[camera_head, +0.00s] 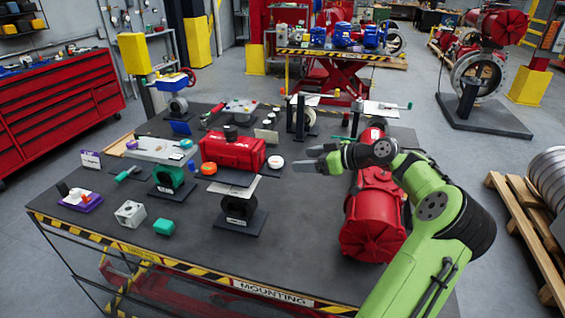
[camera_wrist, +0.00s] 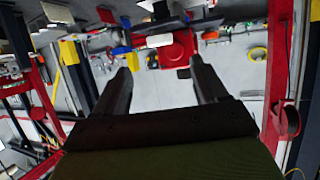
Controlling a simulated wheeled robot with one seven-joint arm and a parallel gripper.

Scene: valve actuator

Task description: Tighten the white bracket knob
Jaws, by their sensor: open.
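My gripper (camera_head: 306,158) is open and empty, reaching left above the table, right of the red actuator housing (camera_head: 232,152). In the wrist view its two fingers (camera_wrist: 162,64) are spread apart with nothing between them. A white bracket plate (camera_head: 158,150) lies left of the housing, with small parts on it. A small white piece with an orange-red knob (camera_head: 86,195) sits on a purple base (camera_head: 80,203) at the table's left. I cannot tell for sure which part is the white bracket knob.
The front centre of the table is clear.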

